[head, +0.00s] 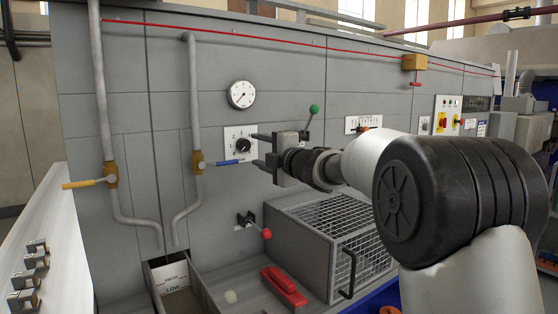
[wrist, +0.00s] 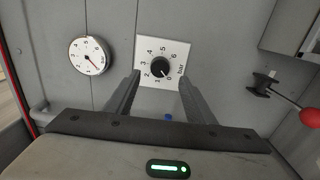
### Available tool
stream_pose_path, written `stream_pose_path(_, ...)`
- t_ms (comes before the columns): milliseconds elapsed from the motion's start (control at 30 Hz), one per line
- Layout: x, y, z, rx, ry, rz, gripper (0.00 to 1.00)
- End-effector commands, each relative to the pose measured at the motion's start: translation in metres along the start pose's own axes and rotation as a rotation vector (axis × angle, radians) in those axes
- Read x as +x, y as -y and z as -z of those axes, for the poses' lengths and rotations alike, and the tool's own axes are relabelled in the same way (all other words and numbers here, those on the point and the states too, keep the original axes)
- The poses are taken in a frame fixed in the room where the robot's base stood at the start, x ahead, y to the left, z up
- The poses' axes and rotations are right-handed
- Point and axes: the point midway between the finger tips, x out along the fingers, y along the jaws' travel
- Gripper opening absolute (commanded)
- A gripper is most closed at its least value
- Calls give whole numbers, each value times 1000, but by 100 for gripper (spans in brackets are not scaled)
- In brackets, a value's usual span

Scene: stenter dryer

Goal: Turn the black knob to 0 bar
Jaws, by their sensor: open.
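The black knob (head: 243,145) sits on a white square plate on the grey machine wall. In the wrist view the knob (wrist: 159,67) shows with a numbered scale around it and the word bar at the right. A small light mark shows on the knob's lower right edge, but I cannot tell exactly which number it points to. My gripper (head: 258,149) is open, just in front of the plate and to its right in the head view. In the wrist view its two fingers (wrist: 160,82) stand apart on either side of the knob and appear not to touch it.
A round pressure gauge (head: 241,94) hangs above the knob. A blue-handled valve (head: 228,162) is just below it. A green-knobbed lever (head: 313,110) and a red-knobbed lever (head: 265,233) stick out nearby. A wire-mesh guard (head: 335,238) stands below my arm.

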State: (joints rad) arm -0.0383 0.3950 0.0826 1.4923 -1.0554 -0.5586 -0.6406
Motion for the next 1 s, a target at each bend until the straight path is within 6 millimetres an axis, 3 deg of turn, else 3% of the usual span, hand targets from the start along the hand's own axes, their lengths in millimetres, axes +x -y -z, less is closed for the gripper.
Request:
stream_pose_path(200,-56,-1,-1,-1,3,0,50)
stream_pose_path(400,-92,-1,-1,-1,3,0,50)
stream_pose_path(600,-107,0,0,-1,1,0,50)
stream_pose_path(1000,-113,-2,-3,17,23,3,50)
